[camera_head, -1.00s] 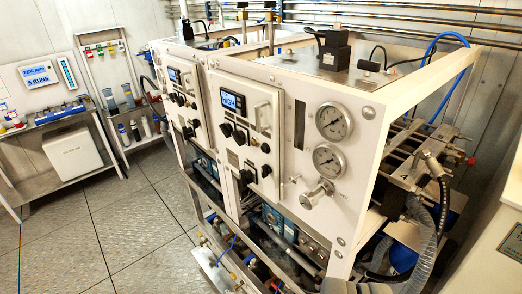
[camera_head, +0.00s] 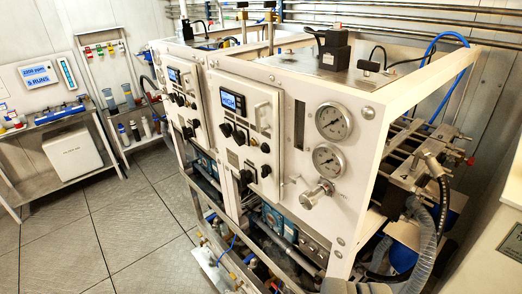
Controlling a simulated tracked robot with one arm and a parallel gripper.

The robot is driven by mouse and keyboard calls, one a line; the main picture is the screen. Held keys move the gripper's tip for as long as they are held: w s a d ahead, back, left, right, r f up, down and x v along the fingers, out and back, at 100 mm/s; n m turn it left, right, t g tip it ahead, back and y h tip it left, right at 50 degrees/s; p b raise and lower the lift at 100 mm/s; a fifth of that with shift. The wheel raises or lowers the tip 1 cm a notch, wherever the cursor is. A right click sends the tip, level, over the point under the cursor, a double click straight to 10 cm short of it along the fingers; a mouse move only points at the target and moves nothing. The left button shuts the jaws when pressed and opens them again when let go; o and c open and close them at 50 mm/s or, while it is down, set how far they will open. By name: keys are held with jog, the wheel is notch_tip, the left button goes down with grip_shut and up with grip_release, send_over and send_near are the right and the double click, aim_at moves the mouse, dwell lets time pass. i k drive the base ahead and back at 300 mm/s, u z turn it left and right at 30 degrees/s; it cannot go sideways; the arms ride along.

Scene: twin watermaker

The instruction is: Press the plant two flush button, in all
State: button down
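Two watermaker plants stand side by side in one white frame. The nearer control panel (camera_head: 243,140) has a lit blue display (camera_head: 232,103), several black knobs or buttons (camera_head: 239,137) below it and a metal handle on its right side. The farther control panel (camera_head: 181,100) has a similar small display (camera_head: 174,76) and black controls. I cannot read which panel is plant two, and the flush button cannot be told from the other controls at this size. My gripper is not in view.
Two round gauges (camera_head: 333,121) and a metal valve knob (camera_head: 317,193) sit right of the nearer panel. Pipes and hoses (camera_head: 424,240) fill the right side. A bench (camera_head: 60,180) and a rack stand at the left. The tiled floor (camera_head: 120,220) before the plants is clear.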

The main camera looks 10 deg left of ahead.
aim_at(264, 149)
jog(key=u, duration=1.55)
jog(key=k, duration=1.2)
jog(key=z, duration=1.45)
jog(key=i, duration=1.6)
